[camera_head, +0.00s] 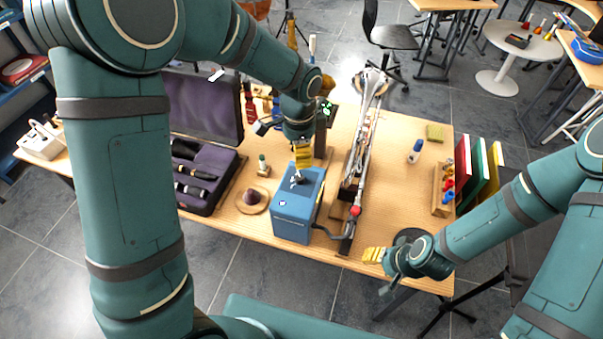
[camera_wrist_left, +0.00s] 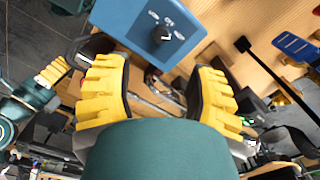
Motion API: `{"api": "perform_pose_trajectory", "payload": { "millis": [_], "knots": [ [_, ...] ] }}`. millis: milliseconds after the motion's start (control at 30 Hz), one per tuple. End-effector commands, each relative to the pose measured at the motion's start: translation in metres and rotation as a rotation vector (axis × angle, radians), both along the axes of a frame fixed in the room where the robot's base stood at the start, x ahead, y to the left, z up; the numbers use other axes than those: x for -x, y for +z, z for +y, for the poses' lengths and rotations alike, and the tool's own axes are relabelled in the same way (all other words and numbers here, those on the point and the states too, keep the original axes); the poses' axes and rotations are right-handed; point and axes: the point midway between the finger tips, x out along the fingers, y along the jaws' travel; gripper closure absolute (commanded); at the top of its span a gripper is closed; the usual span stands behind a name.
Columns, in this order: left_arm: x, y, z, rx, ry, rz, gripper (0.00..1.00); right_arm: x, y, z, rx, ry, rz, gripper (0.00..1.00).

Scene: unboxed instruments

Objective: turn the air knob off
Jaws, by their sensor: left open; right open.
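A blue box (camera_head: 294,215) stands at the front edge of the wooden table. In the left wrist view the blue box (camera_wrist_left: 130,18) shows a dark knob (camera_wrist_left: 161,34) with a pale pointer mark and small white markings around it. In the head view the knob (camera_head: 297,179) is on the box's top. My left gripper (camera_head: 302,155) is just above the box, pointing down. My right gripper (camera_head: 374,256) is open and empty at the table's front right edge.
A long silver instrument (camera_head: 360,150) lies right of the box, with a dark hose at its front end. An open purple-lined case (camera_head: 209,185) is on the left, with a round wooden stand (camera_head: 252,207) beside the box. A small bottle (camera_head: 416,151) stands at right.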

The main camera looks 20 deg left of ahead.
Motion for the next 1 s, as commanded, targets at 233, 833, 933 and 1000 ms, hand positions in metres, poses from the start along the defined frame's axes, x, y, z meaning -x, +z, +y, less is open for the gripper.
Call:
{"api": "perform_pose_trajectory", "payload": {
  "millis": [233, 833, 933, 1000],
  "knots": [
    [0.001, -0.053, 0.000, -0.002, 0.001, 0.005, 0.44, 0.000, -0.006, 0.000, 0.001, 0.000, 0.000, 0.51],
    [0.000, -0.107, 0.000, 0.001, 0.002, 0.000, 0.44, -0.001, -0.010, 0.000, 0.002, -0.001, -0.001, 0.51],
    [0.000, -0.107, 0.000, 0.001, 0.002, 0.000, 0.44, -0.001, -0.010, 0.000, 0.002, -0.001, -0.001, 0.51],
    [0.000, -0.107, 0.000, 0.001, 0.002, 0.000, 0.42, -0.001, -0.010, 0.000, 0.002, -0.001, -0.001, 0.51]
  ]
}}
